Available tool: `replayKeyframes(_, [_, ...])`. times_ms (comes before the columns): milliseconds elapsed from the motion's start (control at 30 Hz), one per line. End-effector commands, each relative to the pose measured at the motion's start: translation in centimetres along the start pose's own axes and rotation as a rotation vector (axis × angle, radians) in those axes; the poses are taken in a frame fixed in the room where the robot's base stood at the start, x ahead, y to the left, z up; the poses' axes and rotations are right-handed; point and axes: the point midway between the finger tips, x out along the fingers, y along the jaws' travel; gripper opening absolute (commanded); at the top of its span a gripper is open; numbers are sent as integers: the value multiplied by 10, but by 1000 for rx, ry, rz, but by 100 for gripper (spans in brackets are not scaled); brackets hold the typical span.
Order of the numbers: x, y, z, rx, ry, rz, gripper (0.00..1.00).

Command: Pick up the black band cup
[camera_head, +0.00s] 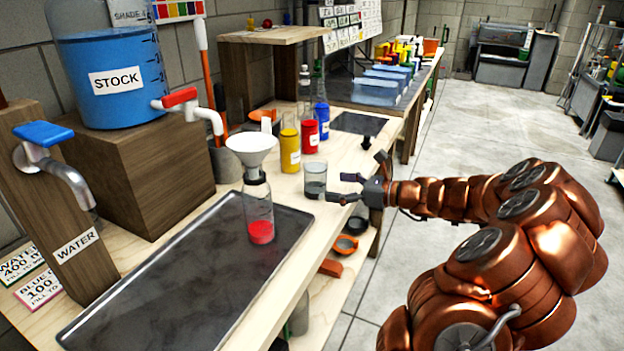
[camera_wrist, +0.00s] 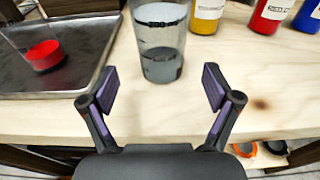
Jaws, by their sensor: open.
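The black band cup (camera_head: 315,179) is a clear cup standing upright on the pale wooden bench, just right of the tray. My gripper (camera_head: 343,187) is at the bench's front edge, to the right of the cup. In the wrist view my gripper (camera_wrist: 159,88) is open, with its two fingers spread wide. The cup stands centred ahead of the fingertips, apart from them. Nothing is between the fingers.
A dark tray (camera_head: 130,290) holds a clear bottle with red liquid (camera_head: 260,228) and a white funnel (camera_head: 252,148) on top. Yellow (camera_head: 290,150), red (camera_head: 310,135) and blue (camera_head: 322,120) bottles stand close behind the cup. Bare bench lies between the gripper and the cup.

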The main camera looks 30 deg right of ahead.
Motion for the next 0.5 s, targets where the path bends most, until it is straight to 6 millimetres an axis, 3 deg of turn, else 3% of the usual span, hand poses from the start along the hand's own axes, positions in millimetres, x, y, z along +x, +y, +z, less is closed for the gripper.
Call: replayKeyframes(500, [55,-3,2,-2,0,3,89])
